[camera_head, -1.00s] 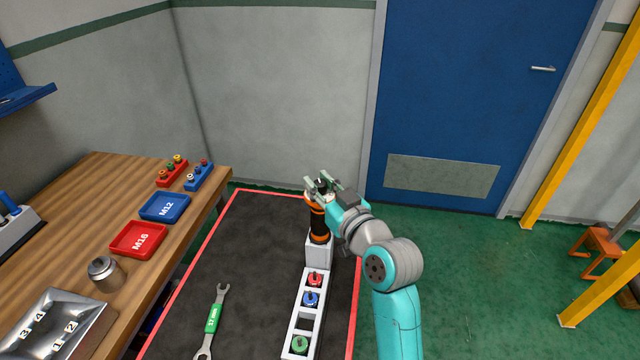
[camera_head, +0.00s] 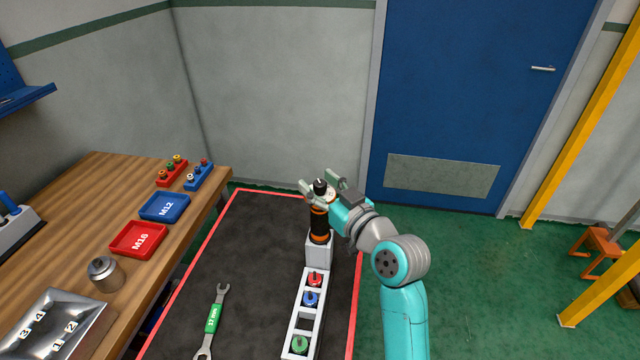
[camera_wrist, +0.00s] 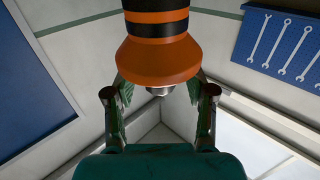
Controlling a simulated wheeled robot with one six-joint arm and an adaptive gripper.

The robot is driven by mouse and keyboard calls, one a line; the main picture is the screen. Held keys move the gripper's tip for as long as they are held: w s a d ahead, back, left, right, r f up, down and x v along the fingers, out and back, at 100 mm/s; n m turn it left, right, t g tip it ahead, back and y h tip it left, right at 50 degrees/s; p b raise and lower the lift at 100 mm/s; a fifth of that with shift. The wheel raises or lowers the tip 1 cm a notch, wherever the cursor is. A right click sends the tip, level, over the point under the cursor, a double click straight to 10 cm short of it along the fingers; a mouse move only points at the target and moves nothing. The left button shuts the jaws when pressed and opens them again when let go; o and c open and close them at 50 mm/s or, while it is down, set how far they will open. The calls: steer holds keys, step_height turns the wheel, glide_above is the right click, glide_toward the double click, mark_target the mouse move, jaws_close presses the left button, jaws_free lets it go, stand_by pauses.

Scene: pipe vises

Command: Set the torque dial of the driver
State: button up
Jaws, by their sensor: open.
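The driver (camera_head: 319,222), black with orange bands, stands upright in a white block (camera_head: 319,250) on the dark mat. A dark knob (camera_head: 320,186) and a pale collar show at its top. My gripper (camera_head: 318,180) is open, with one finger on each side of the driver's top. I cannot tell whether they touch it. In the wrist view, the orange and black driver body (camera_wrist: 158,45) comes down between the spread fingers of my gripper (camera_wrist: 158,92), with a small silver part behind its flared orange end. No dial marks are readable.
A white rack (camera_head: 305,317) with red, blue and green pieces runs forward from the block. A green-handled wrench (camera_head: 213,317) lies on the mat. The wooden bench (camera_head: 100,190) at left holds red and blue trays.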

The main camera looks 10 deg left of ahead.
steer(key=v, duration=1.2)
steer(key=shift+f, duration=0.1)
steer(key=s+d+f+m+t+h, duration=0.1)
steer(key=s+d+f+m+h, duration=0.3)
steer(key=s+d+f, duration=0.45)
steer(key=s+d+f+m+t+h, duration=0.1)
steer(key=s+d+f+m+h, duration=0.4)
steer(key=f, duration=0.6)
steer(key=s+d+h, duration=0.1)
steer(key=s+d, duration=0.1)
steer(key=s, duration=1.1)
steer(key=s+d+h, duration=0.2)
steer(key=s+d, duration=0.1)
steer(key=s, duration=1.1)
steer(key=shift+s+f, duration=0.2)
steer(key=shift+s, duration=0.15)
